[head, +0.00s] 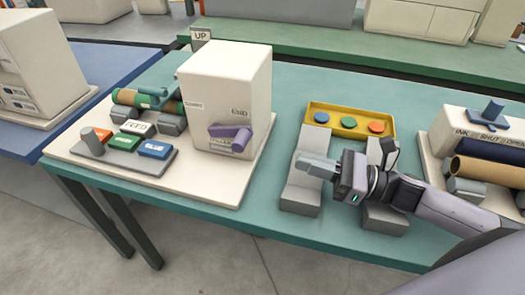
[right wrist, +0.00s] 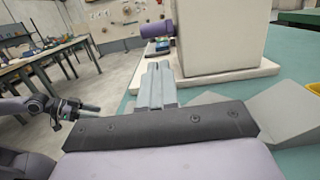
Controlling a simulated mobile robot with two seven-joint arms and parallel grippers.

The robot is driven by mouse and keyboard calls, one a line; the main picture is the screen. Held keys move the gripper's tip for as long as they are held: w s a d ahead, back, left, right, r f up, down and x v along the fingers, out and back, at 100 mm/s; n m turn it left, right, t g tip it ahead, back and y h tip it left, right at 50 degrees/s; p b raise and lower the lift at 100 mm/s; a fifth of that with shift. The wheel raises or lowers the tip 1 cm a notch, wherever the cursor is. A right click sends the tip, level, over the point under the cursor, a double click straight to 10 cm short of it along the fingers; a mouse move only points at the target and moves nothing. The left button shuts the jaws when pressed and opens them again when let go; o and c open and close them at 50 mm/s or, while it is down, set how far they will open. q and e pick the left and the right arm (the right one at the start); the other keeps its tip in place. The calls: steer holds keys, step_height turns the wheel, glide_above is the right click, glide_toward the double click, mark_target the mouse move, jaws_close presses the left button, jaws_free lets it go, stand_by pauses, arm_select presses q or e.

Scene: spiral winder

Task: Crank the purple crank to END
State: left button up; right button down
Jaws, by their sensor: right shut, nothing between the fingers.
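The purple crank (head: 230,138) is on the front face of a white box-shaped machine (head: 225,85), its arm lying roughly sideways with a thick knob at its right end. Small labels near it are too blurred to read surely. In the right wrist view the crank's knob (right wrist: 157,29) sticks out left of the machine (right wrist: 222,38). My right gripper (head: 308,166) is shut and empty, to the right of the crank and apart from it, above grey blocks. Its closed fingers (right wrist: 156,82) point toward the machine. My left gripper (right wrist: 88,109) shows small at the left of the wrist view.
Grey V-shaped blocks (head: 303,190) stand below my right gripper. Behind them is a yellow tray (head: 350,108) with coloured discs. Orange, green and blue buttons (head: 124,143) lie left of the machine. The teal table's front strip (head: 255,222) is clear.

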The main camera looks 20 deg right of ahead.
steer(key=p+x, duration=0.1)
steer(key=x, duration=0.8)
steer(key=shift+a+p, duration=0.2)
steer(key=shift+p, duration=0.2)
steer(key=shift+w+r, duration=0.1)
steer(key=shift+w, duration=0.05)
steer(key=p, duration=0.1)
steer(key=r+h+p, duration=0.1)
steer(key=p, duration=0.1)
steer(key=shift+w+a+r+g+p, duration=0.1)
steer(key=shift+a+r+g+p, duration=0.05)
steer(key=shift+r+g+p, duration=0.2)
steer(key=shift+f, duration=0.1)
